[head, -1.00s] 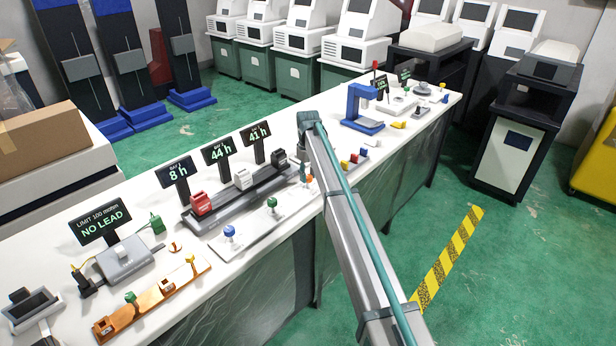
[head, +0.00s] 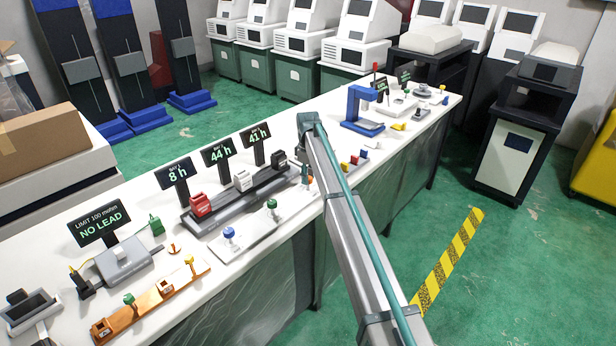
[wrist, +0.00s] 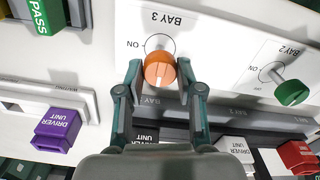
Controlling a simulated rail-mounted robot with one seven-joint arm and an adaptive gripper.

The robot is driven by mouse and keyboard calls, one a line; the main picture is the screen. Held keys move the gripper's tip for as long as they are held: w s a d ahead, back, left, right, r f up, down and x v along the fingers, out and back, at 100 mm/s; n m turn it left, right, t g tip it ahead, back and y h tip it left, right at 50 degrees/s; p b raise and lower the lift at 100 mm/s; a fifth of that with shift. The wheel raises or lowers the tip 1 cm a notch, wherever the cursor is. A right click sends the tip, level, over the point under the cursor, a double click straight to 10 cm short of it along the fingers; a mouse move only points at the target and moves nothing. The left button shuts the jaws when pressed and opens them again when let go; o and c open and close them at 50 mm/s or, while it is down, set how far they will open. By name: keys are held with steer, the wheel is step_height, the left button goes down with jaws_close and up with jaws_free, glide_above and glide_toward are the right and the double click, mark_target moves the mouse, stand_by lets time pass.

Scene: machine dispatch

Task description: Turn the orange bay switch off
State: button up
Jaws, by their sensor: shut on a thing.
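The orange bay switch (wrist: 160,70) is a round knob on a white panel marked BAY 3, with ON printed to its left. A pale mark shows on the knob's lower face in the wrist view. My gripper (wrist: 159,76) has one finger on each side of the knob and is shut on it. In the head view a bit of orange (head: 309,180) shows beside my arm's end, and the gripper is mostly hidden there. Any OFF marking is hidden.
A green BAY 2 knob (wrist: 292,92) stands to the right on the panel. A purple driver unit (wrist: 58,130) lies left of my gripper. A blue knob (head: 229,232), the rack of driver units (head: 235,197) and a blue press (head: 361,110) are on the bench.

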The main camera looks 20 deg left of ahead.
steer(key=o, duration=1.1)
steer(key=shift+o, duration=0.2)
step_height(320, 180, up, 12)
